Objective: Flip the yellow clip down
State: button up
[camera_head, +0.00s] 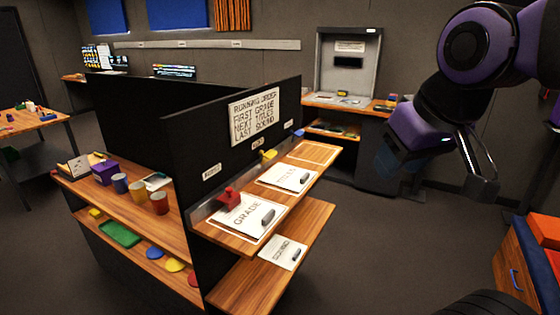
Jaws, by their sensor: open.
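A small yellow clip (268,155) stands up at the back edge of the upper wooden shelf (313,184), against the black panel. It sits behind a white card (288,178) whose lettering is too small to read surely. My gripper (479,172) is at the right of the picture, open and empty, pointing down over the floor. It is well to the right of the shelf and apart from the clip. The clip's exact hinge angle is too small to tell.
A red clip (229,197) stands by the "GRADE" card (248,217), left of the yellow one. A small blue clip (298,134) is farther right. A lower shelf (275,270) juts out beneath. Floor between shelf and arm is clear. A wooden cabinet (517,270) stands at right.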

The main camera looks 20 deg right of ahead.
aim_at(270, 155)
jog(key=j+z, duration=0.1)
jog(key=z, duration=0.3)
jog(key=i+j+z, duration=0.1)
jog(key=z, duration=0.25)
jog(key=j+z, duration=0.15)
jog(key=z, duration=0.25)
jog(key=i+j, duration=0.1)
jog(key=j, duration=1.4)
jog(key=i+j, duration=0.15)
jog(key=j, duration=0.6)
jog(key=k+j, duration=0.1)
jog(key=k, duration=0.6)
jog(key=u, duration=1.15)
jog(key=l+u, duration=0.15)
jog(key=l, duration=0.15)
jog(key=i+l, duration=0.1)
jog(key=l, duration=2.9)
